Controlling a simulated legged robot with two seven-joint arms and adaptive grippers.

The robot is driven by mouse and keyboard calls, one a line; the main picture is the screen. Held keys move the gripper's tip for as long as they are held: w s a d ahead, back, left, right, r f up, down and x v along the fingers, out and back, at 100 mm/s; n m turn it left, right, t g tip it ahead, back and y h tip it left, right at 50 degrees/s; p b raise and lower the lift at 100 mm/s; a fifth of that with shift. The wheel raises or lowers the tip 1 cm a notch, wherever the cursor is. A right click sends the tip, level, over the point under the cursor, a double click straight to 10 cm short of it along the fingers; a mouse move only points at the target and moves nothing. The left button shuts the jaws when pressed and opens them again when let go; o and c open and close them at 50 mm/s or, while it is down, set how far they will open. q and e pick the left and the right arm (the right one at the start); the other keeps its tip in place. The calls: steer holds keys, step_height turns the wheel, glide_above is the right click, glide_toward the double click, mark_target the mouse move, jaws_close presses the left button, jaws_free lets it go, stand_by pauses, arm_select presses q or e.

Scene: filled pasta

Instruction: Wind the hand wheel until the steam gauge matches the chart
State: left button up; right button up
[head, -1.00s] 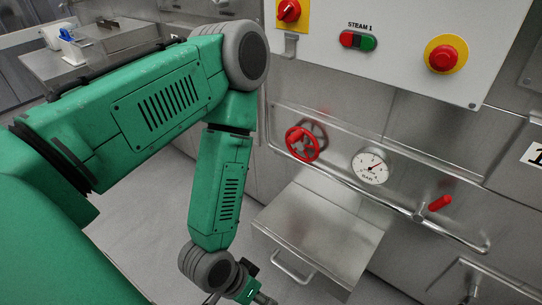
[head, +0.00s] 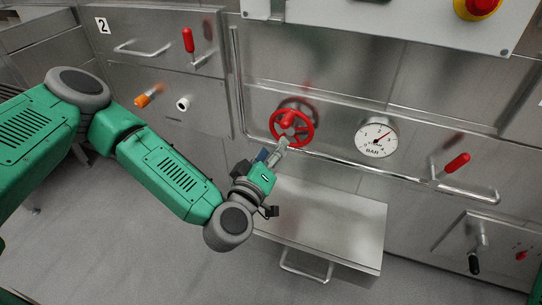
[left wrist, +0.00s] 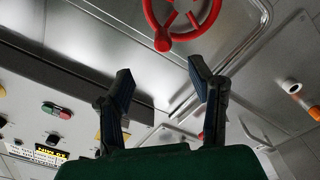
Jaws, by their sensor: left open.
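The red hand wheel (head: 292,127) is mounted on the steel wall panel, left of the steam gauge. It also shows at the top of the left wrist view (left wrist: 178,22), with a round knob on its rim. The steam gauge (head: 377,138) has a white dial marked BAR and a dark needle pointing to the upper right. My left gripper (head: 281,147) is just below and in front of the wheel. In the left wrist view its two dark fingers (left wrist: 160,82) stand apart with nothing between them, short of the wheel. No chart is recognisable. My right gripper is not in view.
A steel shelf (head: 320,222) with a handle juts out below the wheel. A bent pipe rail (head: 350,161) runs beneath wheel and gauge. A red-handled lever (head: 457,163) is to the right. A control panel (head: 400,18) hangs above.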

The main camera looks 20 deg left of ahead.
mark_target(285, 127)
arm_select(q)
steer(key=w, duration=0.1)
steer(key=w+a+b, duration=0.1)
steer(key=w, duration=0.1)
steer(key=shift+w+a+f, duration=0.15)
steer(key=shift+a+f, duration=0.05)
steer(key=w, duration=0.2)
steer(key=w+d+b, duration=0.1)
steer(key=w, duration=0.3)
steer(key=shift+d+r+b, duration=0.2)
steer(key=shift+d+b, duration=0.05)
steer(key=shift+b, duration=0.1)
steer(key=shift+w+a+f, duration=0.1)
steer(key=shift+w+a, duration=0.1)
steer(key=shift+w, duration=0.35)
steer(key=shift+w+a, duration=0.15)
steer(key=shift+w, duration=0.35)
steer(key=shift+d, duration=0.25)
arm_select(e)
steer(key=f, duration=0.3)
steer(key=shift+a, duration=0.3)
arm_select(q)
steer(key=shift+d, duration=0.1)
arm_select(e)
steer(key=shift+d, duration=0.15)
